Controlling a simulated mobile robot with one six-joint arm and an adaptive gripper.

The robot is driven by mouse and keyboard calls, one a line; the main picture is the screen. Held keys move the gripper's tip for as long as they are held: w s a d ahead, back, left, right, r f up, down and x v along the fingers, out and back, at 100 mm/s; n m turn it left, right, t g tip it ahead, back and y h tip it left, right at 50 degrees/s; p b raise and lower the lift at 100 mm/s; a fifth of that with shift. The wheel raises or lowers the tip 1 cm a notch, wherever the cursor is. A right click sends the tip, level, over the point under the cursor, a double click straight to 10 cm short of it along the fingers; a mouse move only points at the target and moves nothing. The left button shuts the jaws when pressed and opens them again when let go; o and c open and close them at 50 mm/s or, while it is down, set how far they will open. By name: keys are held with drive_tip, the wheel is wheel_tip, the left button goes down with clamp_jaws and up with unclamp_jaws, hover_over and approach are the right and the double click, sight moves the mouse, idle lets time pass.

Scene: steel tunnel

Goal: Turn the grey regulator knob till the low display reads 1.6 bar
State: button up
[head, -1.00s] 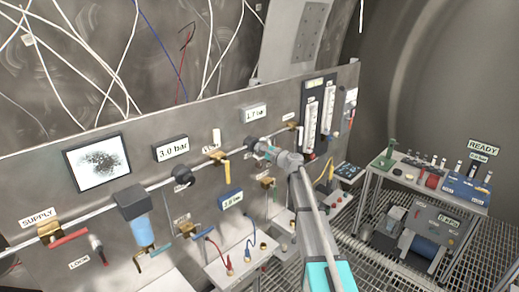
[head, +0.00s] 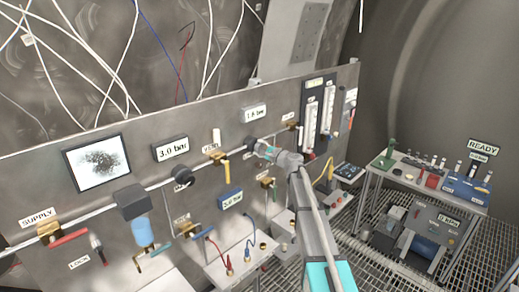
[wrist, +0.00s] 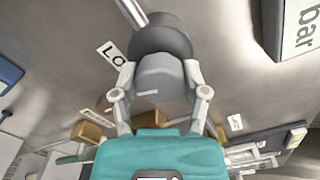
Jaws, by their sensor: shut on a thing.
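The grey regulator knob (wrist: 160,78) sits in front of a dark round regulator body (wrist: 160,36) in the wrist view. My gripper (wrist: 161,88) is shut on the knob, one finger on each side. In the head view my gripper (head: 270,153) reaches the panel from the lower right and mostly hides the knob. The low display (head: 254,112) is a small white box above the regulator; it seems to read 1.6 bar, but its last digit is small and blurred. Its edge with "bar" shows in the wrist view (wrist: 301,36).
A yellow-handled valve (head: 225,170) is just left of my gripper. A blue display (head: 230,199) is below. Flow tubes (head: 320,108) stand to the right. A side table (head: 405,172) is farther right.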

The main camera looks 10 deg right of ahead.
drive_tip(key=o, duration=1.1)
drive_tip(key=shift+o, duration=0.2)
drive_tip(key=v, duration=1.2)
drive_tip(key=shift+a, duration=0.1)
